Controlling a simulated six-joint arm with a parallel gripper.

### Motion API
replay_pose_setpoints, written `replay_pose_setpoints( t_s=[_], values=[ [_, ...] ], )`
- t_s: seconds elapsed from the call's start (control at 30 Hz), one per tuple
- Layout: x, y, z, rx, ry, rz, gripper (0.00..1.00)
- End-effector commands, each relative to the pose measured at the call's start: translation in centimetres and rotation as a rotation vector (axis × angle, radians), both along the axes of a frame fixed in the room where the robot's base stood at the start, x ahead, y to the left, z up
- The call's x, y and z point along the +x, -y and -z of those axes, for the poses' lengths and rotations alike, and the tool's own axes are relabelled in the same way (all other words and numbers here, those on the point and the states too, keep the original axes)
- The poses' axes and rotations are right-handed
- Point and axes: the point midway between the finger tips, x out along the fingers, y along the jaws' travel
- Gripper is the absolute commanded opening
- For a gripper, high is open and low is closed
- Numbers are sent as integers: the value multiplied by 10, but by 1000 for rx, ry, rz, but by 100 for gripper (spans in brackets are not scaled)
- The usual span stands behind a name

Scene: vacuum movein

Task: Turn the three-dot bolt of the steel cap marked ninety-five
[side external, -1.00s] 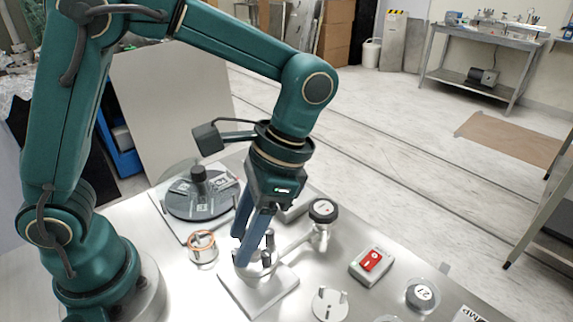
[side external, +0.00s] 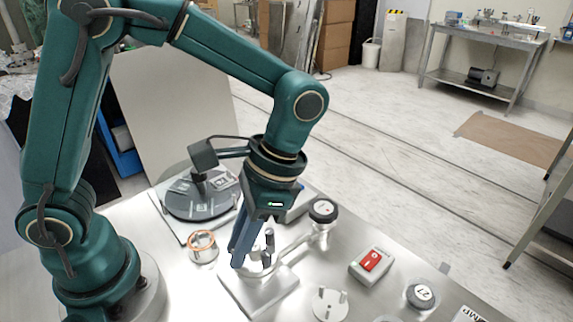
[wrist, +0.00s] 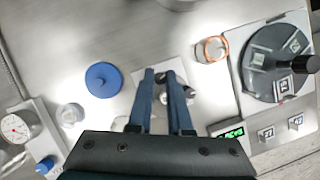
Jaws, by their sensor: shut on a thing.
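A round steel cap (side external: 258,268) with upright bolts sits on a pale square block (side external: 262,292), in front of my arm in the side view. My gripper (side external: 240,262) reaches down over the cap with its two blue fingers close together, shut on one of its bolts. The held bolt is mostly hidden by the fingers. Another bolt (side external: 269,243) stands free beside the fingers. In the wrist view my gripper (wrist: 160,74) reaches over the pale block (wrist: 146,76), and a bolt (wrist: 188,92) shows right of the fingers. I cannot read the cap's number or the bolts' dots.
A dark disc (side external: 185,208) and a copper-coloured ring (side external: 203,246) lie left of the block. A pipe leads to a black-rimmed knob (side external: 323,211). A red-switch box (side external: 371,265), a numbered cap (side external: 421,296) and a pegged disc (side external: 330,304) stand to the right.

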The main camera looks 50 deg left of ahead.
Motion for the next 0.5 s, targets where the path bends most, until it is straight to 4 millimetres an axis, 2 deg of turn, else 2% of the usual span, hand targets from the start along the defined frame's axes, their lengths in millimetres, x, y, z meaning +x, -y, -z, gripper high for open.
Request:
replay_pose_setpoints(
  t_s=[0.27,0.5],
  values=[
    [1,-1,0,0,2,-133,0],
    [1,-3,-1,0,2,-344,0]
  ],
)
